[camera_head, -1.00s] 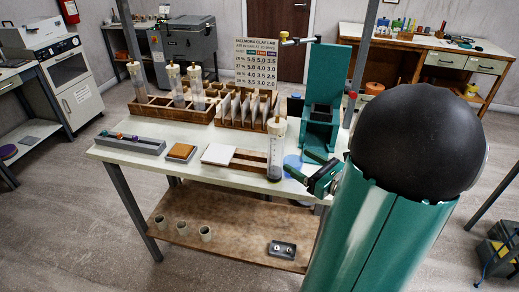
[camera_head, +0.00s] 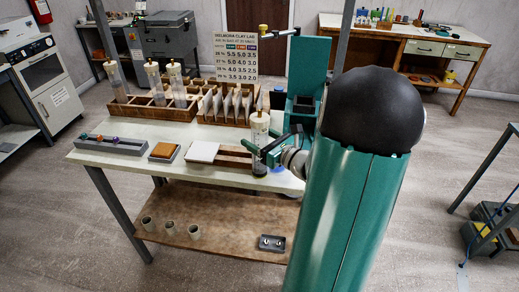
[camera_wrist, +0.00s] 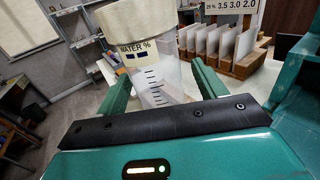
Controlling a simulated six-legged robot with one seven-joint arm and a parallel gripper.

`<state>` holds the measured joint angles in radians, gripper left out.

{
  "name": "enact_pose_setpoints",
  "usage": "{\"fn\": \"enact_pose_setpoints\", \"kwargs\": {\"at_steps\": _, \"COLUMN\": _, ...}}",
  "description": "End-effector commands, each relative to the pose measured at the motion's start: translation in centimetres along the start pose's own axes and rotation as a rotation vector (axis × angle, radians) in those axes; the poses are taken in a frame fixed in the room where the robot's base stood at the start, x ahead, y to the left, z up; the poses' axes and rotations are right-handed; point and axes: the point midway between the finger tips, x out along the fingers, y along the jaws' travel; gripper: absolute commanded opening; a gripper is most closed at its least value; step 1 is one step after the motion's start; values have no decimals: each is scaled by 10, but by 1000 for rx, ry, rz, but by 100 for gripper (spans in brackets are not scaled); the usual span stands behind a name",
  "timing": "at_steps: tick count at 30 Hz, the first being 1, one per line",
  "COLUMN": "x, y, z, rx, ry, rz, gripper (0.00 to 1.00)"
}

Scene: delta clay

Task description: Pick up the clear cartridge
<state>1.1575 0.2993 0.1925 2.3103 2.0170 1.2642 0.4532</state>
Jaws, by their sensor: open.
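A clear cartridge (camera_head: 260,130) with a cream cap and a marked scale stands upright at the table's front right. In the wrist view the cartridge (camera_wrist: 153,80) shows a "WATER %" label below its cap and lies between my two green fingers. My gripper (camera_head: 270,147) is open around it, with a gap visible beside the right finger (camera_wrist: 162,82). I cannot tell whether the left finger touches it. The cartridge's lower part is partly hidden by my gripper in the head view and by the gripper body in the wrist view.
Other clear cartridges (camera_head: 154,82) stand in a wooden rack (camera_head: 125,108) at the back left. A divided wooden rack (camera_head: 224,116) and a teal stand (camera_head: 303,85) are behind the cartridge. A white tile (camera_head: 202,151) and a wooden holder (camera_head: 233,157) lie to its left.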

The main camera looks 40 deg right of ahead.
Motion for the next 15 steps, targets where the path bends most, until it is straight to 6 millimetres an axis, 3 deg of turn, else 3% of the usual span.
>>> {"fn": "enact_pose_setpoints", "kwargs": {"at_steps": 4, "x": 17, "y": 0, "z": 0, "rx": 0, "ry": 0, "rz": 1, "gripper": 70}}
{"fn": "enact_pose_setpoints", "kwargs": {"at_steps": 11, "x": 19, "y": 0, "z": 1, "rx": -1, "ry": 0, "rz": -1, "gripper": 70}}
{"fn": "enact_pose_setpoints", "kwargs": {"at_steps": 15, "x": 18, "y": 0, "z": 1, "rx": -1, "ry": 0, "rz": -1, "gripper": 44}}
